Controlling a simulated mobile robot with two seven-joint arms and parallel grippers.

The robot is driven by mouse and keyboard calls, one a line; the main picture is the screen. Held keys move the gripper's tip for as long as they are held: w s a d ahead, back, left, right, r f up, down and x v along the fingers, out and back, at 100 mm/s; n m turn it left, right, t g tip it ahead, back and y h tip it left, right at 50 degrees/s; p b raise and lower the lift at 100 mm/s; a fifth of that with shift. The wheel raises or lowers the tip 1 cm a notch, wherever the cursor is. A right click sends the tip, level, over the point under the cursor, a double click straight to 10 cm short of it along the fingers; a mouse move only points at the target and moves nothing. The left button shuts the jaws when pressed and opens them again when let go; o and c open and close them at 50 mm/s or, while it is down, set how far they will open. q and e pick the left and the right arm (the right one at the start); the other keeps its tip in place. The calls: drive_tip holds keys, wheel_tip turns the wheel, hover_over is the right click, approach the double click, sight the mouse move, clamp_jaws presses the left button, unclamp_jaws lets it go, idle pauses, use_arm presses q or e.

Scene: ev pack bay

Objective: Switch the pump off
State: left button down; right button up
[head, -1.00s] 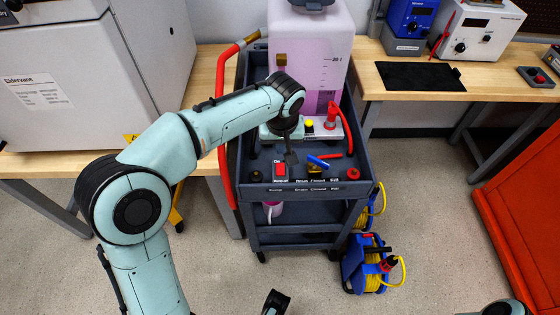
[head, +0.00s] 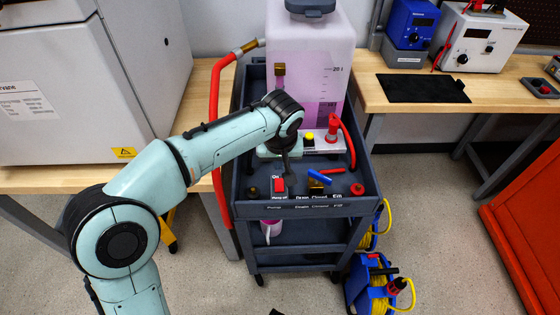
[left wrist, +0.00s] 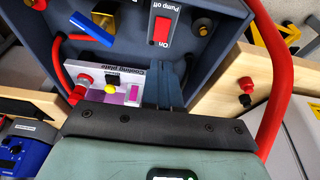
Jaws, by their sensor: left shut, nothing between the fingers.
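I cannot tell which end is pressed. My left gripper (head: 286,170) is shut and empty, pointing down just behind and right of the switch. Its dark fingers (left wrist: 172,78) appear apart from the switch in the left wrist view. My right gripper is not in view.
A blue-handled valve (head: 318,177), brass fittings and a red knob (head: 357,189) sit right of the switch. Behind stand the cooling plate panel (head: 325,143) and a pink-liquid tank (head: 310,60). A red hose (head: 216,130) runs along the cart's left side.

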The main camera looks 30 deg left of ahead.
sight(279, 181)
use_arm(q)
drive_tip(key=b+x, duration=0.2)
drive_tip(key=x, duration=0.8)
drive_tip(key=shift+f, duration=0.3)
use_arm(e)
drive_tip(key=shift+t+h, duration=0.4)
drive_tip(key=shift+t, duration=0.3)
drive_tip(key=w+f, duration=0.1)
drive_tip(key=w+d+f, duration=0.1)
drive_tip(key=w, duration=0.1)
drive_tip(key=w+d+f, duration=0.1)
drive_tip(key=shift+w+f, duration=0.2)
